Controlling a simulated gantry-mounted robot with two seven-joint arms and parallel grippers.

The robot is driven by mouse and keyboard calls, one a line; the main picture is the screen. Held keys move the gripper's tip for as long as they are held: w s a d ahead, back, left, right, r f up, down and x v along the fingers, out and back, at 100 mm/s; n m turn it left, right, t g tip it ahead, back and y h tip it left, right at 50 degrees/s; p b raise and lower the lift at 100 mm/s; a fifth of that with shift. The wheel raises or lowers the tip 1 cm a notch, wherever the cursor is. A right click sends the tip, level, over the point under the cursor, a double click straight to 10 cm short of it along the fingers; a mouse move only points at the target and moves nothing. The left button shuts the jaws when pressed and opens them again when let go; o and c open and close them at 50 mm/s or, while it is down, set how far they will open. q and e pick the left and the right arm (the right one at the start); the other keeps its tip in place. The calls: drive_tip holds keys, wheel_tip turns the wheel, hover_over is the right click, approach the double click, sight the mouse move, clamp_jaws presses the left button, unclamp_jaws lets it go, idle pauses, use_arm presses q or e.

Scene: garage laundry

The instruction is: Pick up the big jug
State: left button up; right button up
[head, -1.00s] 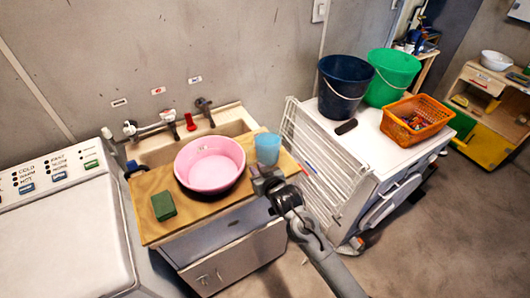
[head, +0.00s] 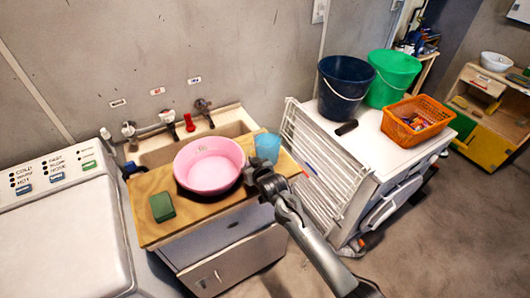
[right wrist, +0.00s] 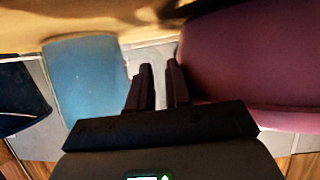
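A blue, slightly see-through jug (head: 267,146) stands on the wooden board at the right of the pink basin. It also shows at the left in the right wrist view (right wrist: 85,80). My right gripper (head: 257,169) is just in front of the jug and hides its lower edge. In the right wrist view its two fingers (right wrist: 158,75) have a narrow gap between them, with nothing clearly held. The jug is left of the fingers there, and the pink basin (right wrist: 250,60) is on the right. No jug handle can be made out. My left gripper is not in view.
The pink basin (head: 209,165) and a green sponge (head: 162,207) rest on the wooden board (head: 200,209) over the sink. A white drying rack (head: 322,165) stands to the right. A dark blue bucket (head: 343,88) and an orange basket (head: 414,123) stand on the white machine.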

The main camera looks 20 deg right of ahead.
clamp_jaws()
idle(1.4)
drive_tip(key=shift+r, duration=0.15)
